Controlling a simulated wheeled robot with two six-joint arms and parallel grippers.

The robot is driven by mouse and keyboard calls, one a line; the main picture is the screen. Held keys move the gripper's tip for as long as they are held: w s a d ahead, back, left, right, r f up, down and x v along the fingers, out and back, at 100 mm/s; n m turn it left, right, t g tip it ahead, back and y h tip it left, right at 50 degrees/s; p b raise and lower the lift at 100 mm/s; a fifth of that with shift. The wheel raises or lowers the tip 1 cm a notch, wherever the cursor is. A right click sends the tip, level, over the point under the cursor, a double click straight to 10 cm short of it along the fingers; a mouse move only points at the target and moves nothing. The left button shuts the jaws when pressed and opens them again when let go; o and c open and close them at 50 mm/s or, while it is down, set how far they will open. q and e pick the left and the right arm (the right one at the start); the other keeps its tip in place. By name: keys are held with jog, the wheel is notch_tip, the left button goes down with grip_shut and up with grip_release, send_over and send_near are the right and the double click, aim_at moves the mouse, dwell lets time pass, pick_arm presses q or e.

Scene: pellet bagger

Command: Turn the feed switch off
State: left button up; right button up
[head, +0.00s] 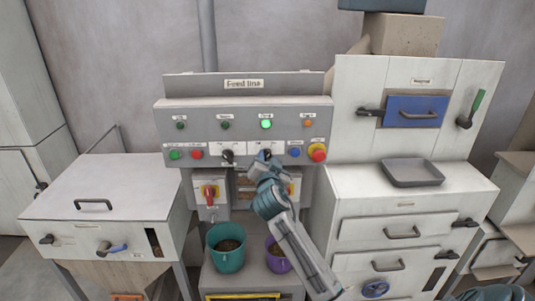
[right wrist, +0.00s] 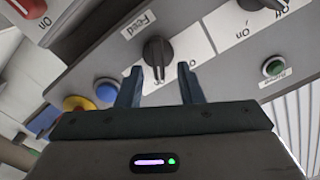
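The feed switch is a black rotary knob (right wrist: 157,52) on a white plate marked "Feed" in the right wrist view, where the picture is turned over. In the head view my right gripper (head: 265,157) is at the panel and largely covers this knob. In the right wrist view my right gripper (right wrist: 161,72) is open, its two blue-grey fingertips spread to either side of the knob's near end. I cannot tell whether they touch it. A green lamp (head: 266,124) above the switch is lit.
A second black knob (head: 227,156) is to the left on the panel. A blue button (head: 295,152) and a red emergency stop (head: 317,153) are close on the right.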

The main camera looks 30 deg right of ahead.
jog(key=shift+w+d, duration=0.35)
jog(key=shift+w, duration=0.15)
grip_shut()
